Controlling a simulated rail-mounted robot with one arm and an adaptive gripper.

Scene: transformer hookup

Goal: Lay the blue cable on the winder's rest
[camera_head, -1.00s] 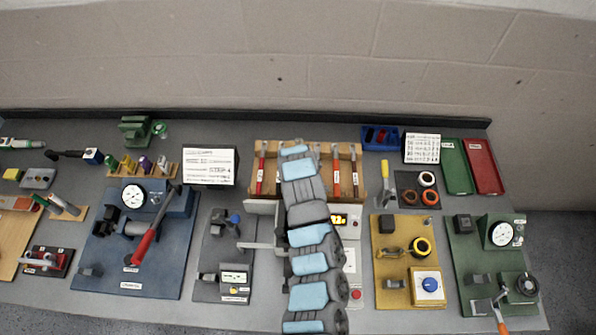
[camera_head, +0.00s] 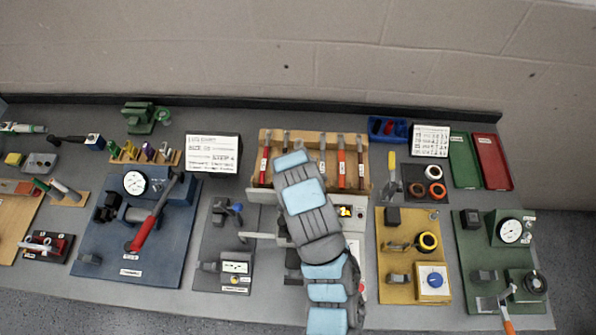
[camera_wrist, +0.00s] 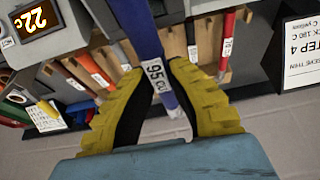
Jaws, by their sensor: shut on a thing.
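The blue cable (camera_wrist: 143,30) is between the two yellow fingers of my gripper (camera_wrist: 160,85) in the wrist view. It bears a white label reading "95 CU" and has a pale end near the palm. It extends up past the top edge of that view, so its far end is out of sight. In the head view my arm covers the gripper and the cable. I cannot tell for sure which fixture carries the winder's rest.
A wooden rack (camera_head: 362,147) of red-handled and other tools stands behind my arm. A grey board (camera_head: 215,262), a blue press board (camera_head: 165,262), a yellow board (camera_head: 395,285) and a green board (camera_head: 470,262) lie on the bench. A step card (camera_head: 212,152) stands left of the rack.

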